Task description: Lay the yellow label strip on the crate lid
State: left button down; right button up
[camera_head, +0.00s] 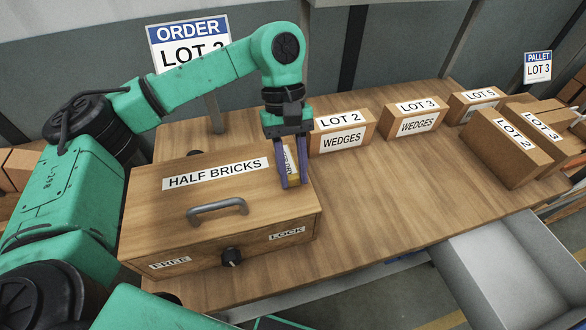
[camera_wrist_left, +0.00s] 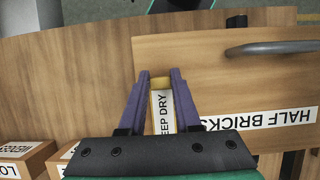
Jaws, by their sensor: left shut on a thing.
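The wooden crate stands at the left of the bench, its lid (camera_head: 160,205) closed and marked HALF BRICKS, with a grey handle (camera_head: 217,208) on top. My left gripper (camera_head: 292,184) points down over the lid's right end, shut on the label strip (camera_head: 292,165). In the left wrist view the strip (camera_wrist_left: 162,108) shows a yellow end and a white face reading KEEP DRY, partly cut off, between the purple fingers (camera_wrist_left: 160,75). I cannot tell whether the strip touches the lid. My right gripper is not in view.
A dark knob (camera_head: 231,257) sits on the crate front between FREE and LOCK labels. Boxes marked LOT 2 (camera_head: 343,132), LOT 3 (camera_head: 409,118) and LOT 5 (camera_head: 475,103) line the back. An ORDER sign (camera_head: 188,45) stands behind. The bench (camera_head: 400,200) is clear right of the crate.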

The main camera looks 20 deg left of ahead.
pick_arm(q)
jog(key=shift+f, duration=0.3)
jog(key=shift+w+f, duration=0.1)
jog(key=shift+f, duration=0.15)
jog(key=c, duration=0.6)
grip_release()
